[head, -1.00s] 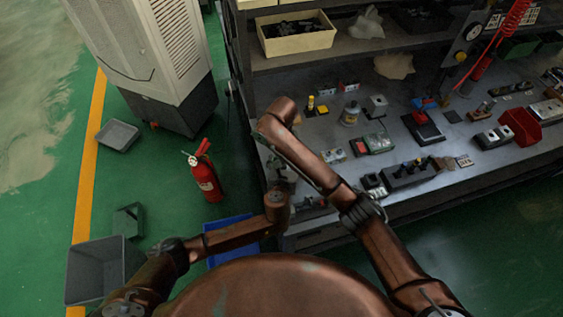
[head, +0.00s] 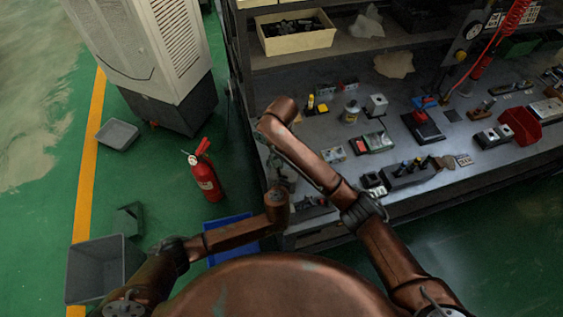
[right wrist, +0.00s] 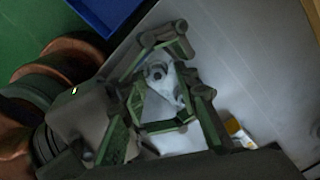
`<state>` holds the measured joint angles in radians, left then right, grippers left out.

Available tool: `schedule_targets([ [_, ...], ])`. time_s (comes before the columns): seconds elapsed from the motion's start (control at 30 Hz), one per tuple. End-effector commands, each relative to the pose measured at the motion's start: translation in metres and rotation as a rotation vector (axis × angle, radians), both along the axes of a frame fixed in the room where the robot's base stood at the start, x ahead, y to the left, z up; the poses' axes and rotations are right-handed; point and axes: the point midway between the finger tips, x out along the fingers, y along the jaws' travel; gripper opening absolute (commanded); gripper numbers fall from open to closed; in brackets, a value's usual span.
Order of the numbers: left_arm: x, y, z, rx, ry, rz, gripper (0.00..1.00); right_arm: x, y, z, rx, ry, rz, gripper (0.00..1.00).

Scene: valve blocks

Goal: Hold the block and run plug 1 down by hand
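In the head view my right arm crosses the near left end of the bench, and my right gripper (head: 281,168) is small and low over the bench edge. In the right wrist view the green finger links of my right gripper (right wrist: 170,80) stand apart around a pale part (right wrist: 160,92) with a dark round top. I cannot tell whether they touch it. My left arm ends close beside, and its gripper cannot be made out clearly. A dark block (head: 411,174) with several upright plugs stands near the bench's front edge. I cannot tell which plug is plug 1.
The grey bench (head: 325,130) holds a bottle (head: 351,112), a red bin (head: 521,126) and several small boxes. A blue tray (head: 230,240) lies below the bench's left end. A fire extinguisher (head: 206,180) and a grey bin (head: 97,270) stand on the floor to the left.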

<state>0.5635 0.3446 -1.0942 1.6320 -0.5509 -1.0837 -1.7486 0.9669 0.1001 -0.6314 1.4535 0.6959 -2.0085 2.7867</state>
Motion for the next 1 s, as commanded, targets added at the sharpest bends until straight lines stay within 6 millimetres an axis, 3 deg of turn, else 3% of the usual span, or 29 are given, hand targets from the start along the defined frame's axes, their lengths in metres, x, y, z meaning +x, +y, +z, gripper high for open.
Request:
schedule_targets([
  [0.37, 0.001, 0.001, 0.000, 0.000, 0.001, 0.001, 0.21, -0.001, 0.001, 0.005, 0.000, 0.001, 0.005, 0.35],
  [0.73, 0.001, 0.001, 0.000, 0.000, 0.001, 0.002, 0.21, 0.001, -0.001, 0.059, -0.002, -0.005, 0.003, 0.35],
  [1.0, 0.001, 0.001, 0.000, 0.001, 0.001, 0.002, 0.21, 0.000, 0.000, 0.075, -0.001, 0.001, 0.001, 0.35],
])
